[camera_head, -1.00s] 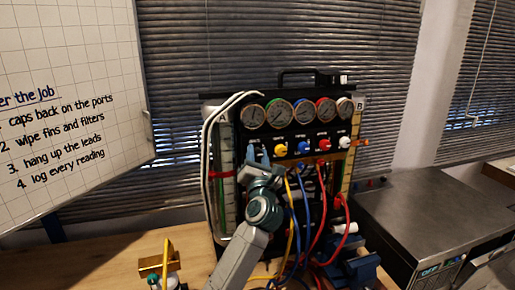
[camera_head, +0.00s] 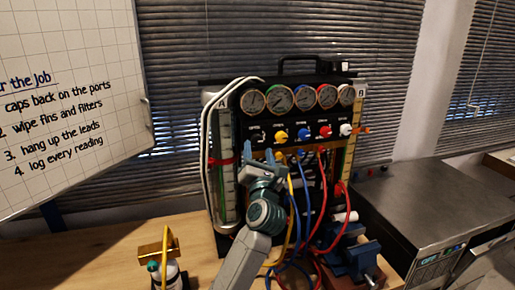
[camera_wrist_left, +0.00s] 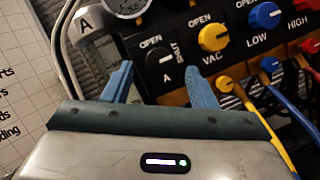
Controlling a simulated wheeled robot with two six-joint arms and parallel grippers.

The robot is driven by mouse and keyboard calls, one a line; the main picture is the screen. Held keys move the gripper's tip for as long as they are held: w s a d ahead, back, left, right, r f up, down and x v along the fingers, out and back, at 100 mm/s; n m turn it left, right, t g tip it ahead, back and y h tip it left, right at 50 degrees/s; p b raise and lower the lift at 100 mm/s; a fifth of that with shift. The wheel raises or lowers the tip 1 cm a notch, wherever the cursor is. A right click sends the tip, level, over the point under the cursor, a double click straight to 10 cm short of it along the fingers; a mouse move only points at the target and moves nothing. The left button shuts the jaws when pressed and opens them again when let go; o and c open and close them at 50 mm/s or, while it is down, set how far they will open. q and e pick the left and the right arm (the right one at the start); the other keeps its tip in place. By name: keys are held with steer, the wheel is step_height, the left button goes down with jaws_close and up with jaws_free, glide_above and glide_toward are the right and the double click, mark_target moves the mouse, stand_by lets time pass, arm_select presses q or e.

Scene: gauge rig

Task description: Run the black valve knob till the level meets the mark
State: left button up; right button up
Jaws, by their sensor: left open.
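The black valve knob (camera_head: 255,137) is the leftmost in the knob row on the gauge rig. In the left wrist view the black knob (camera_wrist_left: 165,60) sits on a black plate marked OPEN, SHUT and A, its white line tilted. My left gripper (camera_head: 260,157) is open just below the knob. In the left wrist view its blue fingers (camera_wrist_left: 160,78) stand apart on either side of the knob's plate, not touching the knob. The sight tube A (camera_head: 227,180) stands at the rig's left with a red mark (camera_head: 221,162). The liquid level is too small to tell. My right gripper is out of view.
Yellow (camera_head: 281,136), blue, red and white knobs continue the row beneath several gauges (camera_head: 277,98). Coloured hoses (camera_head: 305,220) hang at the right of my left arm. A metal-topped unit (camera_head: 430,205) stands at right. A gold-topped bottle (camera_head: 160,262) stands on the bench.

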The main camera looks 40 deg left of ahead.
arm_select(q)
steer(key=b+v, duration=0.1)
steer(key=v, duration=0.5)
steer(key=shift+s, duration=0.2)
steer(key=shift+d, duration=0.15)
